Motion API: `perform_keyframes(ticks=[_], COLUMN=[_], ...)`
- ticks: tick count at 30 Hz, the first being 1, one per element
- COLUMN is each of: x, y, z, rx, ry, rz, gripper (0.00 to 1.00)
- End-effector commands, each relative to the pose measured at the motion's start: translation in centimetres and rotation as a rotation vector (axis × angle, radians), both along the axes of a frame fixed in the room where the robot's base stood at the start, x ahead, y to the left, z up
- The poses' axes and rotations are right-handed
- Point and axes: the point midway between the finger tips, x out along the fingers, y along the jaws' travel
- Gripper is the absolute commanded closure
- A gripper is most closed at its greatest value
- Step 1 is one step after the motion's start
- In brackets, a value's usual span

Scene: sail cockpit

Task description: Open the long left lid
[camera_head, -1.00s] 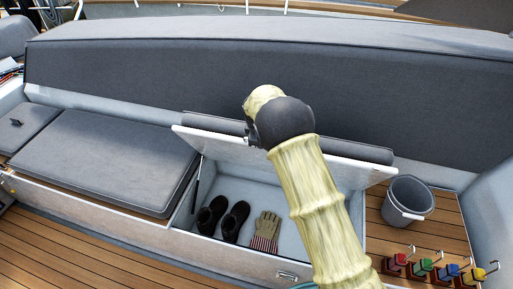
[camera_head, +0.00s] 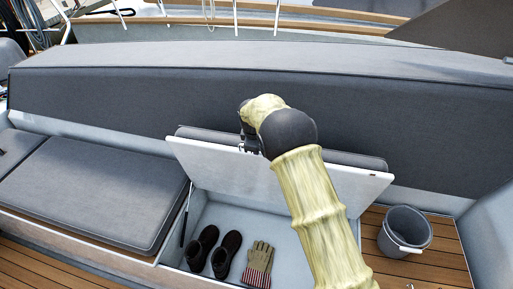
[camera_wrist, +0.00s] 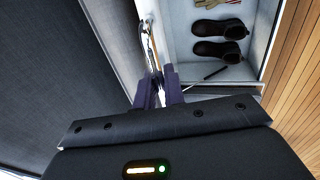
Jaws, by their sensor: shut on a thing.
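The long lid (camera_head: 215,167) stands raised over the locker in the middle of the bench. Its white underside faces me and its grey cushion shows behind its upper edge. My gripper (camera_head: 249,147) is at this upper edge, partly hidden by my wrist. In the wrist view the fingers (camera_wrist: 160,90) are shut at the lid's edge; whether on a handle or the rim itself, I cannot tell. The open locker (camera_head: 208,209) holds dark boots (camera_head: 226,254) and a pair of gloves (camera_head: 258,265). A thin dark strut (camera_head: 186,215) shows at its left side.
A closed cushioned lid (camera_head: 95,190) lies to the left. The grey backrest (camera_head: 150,105) rises behind the raised lid. A grey bucket (camera_head: 405,232) stands on the wooden deck at right.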

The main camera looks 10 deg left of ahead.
Motion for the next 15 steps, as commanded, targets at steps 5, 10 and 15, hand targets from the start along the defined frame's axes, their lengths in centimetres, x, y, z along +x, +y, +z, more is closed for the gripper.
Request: perform_keyframes(ticks=[5,10,15], x=[-0.20,-0.39,-0.44], y=[-0.17,0.31,0.55], z=[-0.45,-0.36,-0.23], rx=[-0.008,-0.007,-0.003], ry=[0.008,0.006,0.005], rz=[0.002,0.008,0.011], gripper=[1.00,0.75,0.75])
